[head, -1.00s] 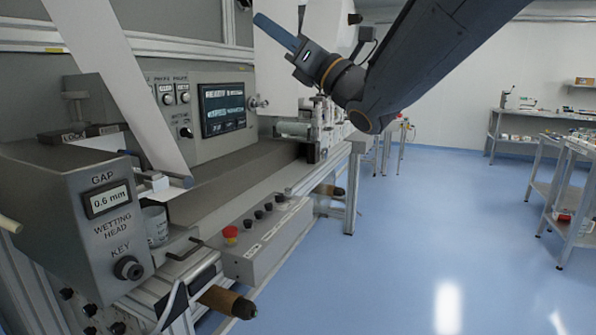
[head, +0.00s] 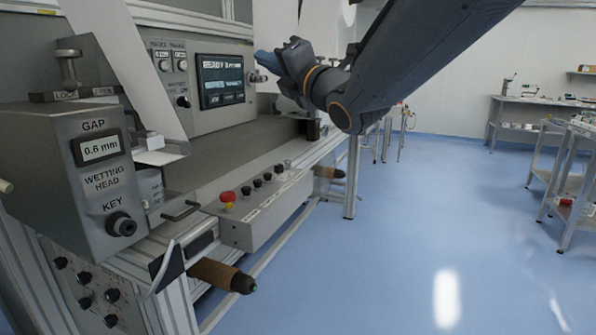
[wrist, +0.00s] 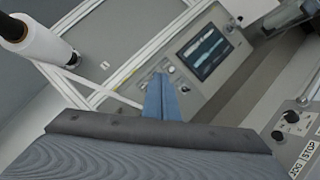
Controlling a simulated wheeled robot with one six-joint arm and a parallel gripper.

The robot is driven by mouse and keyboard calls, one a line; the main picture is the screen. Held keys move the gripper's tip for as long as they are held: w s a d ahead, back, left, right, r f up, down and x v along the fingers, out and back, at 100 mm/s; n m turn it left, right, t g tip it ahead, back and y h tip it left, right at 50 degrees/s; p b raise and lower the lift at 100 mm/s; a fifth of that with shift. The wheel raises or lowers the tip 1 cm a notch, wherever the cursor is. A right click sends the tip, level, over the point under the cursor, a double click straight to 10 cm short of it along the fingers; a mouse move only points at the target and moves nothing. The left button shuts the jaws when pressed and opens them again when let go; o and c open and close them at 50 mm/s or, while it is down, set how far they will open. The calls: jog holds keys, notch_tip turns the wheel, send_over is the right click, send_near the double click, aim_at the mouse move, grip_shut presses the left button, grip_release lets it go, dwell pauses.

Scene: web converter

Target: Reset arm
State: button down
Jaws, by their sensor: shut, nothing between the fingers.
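My gripper (head: 268,62) is at the upper middle of the head view, at the end of my dark grey arm, in front of the web converter (head: 150,90). Its blue fingers are together with nothing between them. In the wrist view the shut fingers (wrist: 162,97) point toward the machine's control panel. They look apart from the panel and its screen (head: 221,80). The screen also shows in the wrist view (wrist: 203,52).
The wetting head (head: 95,175) with a "0.6 mm" gap display stands at the left. A button box with a red stop button (head: 228,197) juts from the front. A brown-handled roller end (head: 222,275) sticks out below.

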jog(key=s+f+m+g+h+b, duration=0.25)
jog(key=f+m+b, duration=0.25)
jog(key=f, duration=0.7)
jog(key=s+d+f+m+g+h+b, duration=0.1)
jog(key=f+m+h+b, duration=0.4)
jog(key=f, duration=0.8)
jog(key=s+f+m+g+h+b, duration=0.15)
jog(key=f+m+b, duration=0.35)
jog(key=f, duration=0.7)
jog(key=s+d+f+m+g+h+b, duration=0.1)
jog(key=s+d+f+m+g+b, duration=0.2)
jog(key=s+f, duration=0.5)
jog(key=s+f+m+g+h+b, duration=0.1)
jog(key=s+f+m+g+b, duration=0.3)
jog(key=s+f, duration=0.45)
jog(key=s+d+f+m+g+b, duration=0.25)
jog(key=s+f+m+g, duration=0.2)
jog(key=s+f, duration=0.4)
jog(key=d+r+m+h+p, duration=0.1)
jog(key=d+r+m+p, duration=0.2)
jog(key=d+r+p, duration=0.6)
jog(key=d+r+m+h+p, duration=0.1)
jog(key=d+r+m+p, duration=0.2)
jog(key=d+r+p, duration=0.7)
notch_tip(320, 180, up, 6)
jog(key=p, duration=1.5)
jog(key=shift+w+r+m, duration=0.15)
jog(key=shift+w+m, duration=0.1)
jog(key=shift+m, duration=0.1)
